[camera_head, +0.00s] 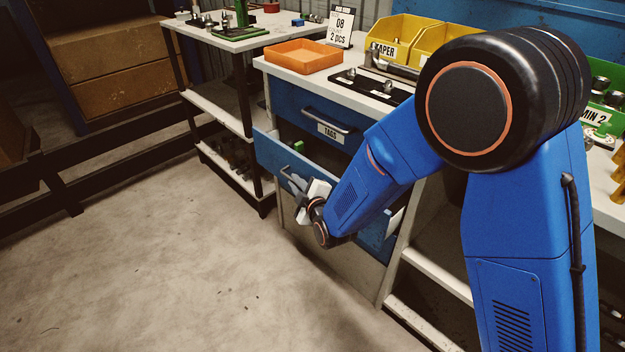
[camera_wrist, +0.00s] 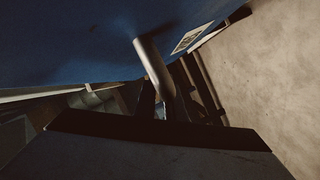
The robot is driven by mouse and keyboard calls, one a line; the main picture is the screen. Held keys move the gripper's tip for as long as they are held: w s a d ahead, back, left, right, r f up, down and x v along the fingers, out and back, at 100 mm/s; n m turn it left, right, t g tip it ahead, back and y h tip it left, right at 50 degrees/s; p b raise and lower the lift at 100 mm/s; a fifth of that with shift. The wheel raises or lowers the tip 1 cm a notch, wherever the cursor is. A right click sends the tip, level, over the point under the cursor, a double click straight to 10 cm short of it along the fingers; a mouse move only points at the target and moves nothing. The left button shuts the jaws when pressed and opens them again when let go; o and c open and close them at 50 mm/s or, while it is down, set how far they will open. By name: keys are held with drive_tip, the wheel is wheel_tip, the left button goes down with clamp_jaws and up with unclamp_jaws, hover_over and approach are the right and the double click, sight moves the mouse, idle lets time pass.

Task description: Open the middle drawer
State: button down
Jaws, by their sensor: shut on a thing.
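The blue drawer cabinet stands under the white worktop (camera_head: 365,92). Its top drawer (camera_head: 305,112), labelled TAGS, is shut. The middle drawer (camera_head: 270,152) below it stands pulled out, with part of its inside showing behind the front. My gripper (camera_head: 302,188) is at the drawer front, shut on the middle drawer's handle. The grey bar handle (camera_wrist: 150,62) shows in the wrist view, running down from the blue front to my dark fingers (camera_wrist: 162,103). My forearm hides the right part of the drawer in the head view.
An orange tray (camera_head: 303,55), a sign (camera_head: 341,25) and yellow bins (camera_head: 390,40) stand on the worktop. A shelf rack (camera_head: 228,108) stands left of the cabinet. The concrete floor (camera_head: 150,255) in front is clear.

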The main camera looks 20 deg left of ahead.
drive_tip(key=s+a, duration=0.5)
drive_tip(key=s, duration=0.8)
drive_tip(key=shift+a, duration=0.15)
drive_tip(key=c, duration=1.8)
unclamp_jaws()
drive_tip(key=shift+c, duration=0.2)
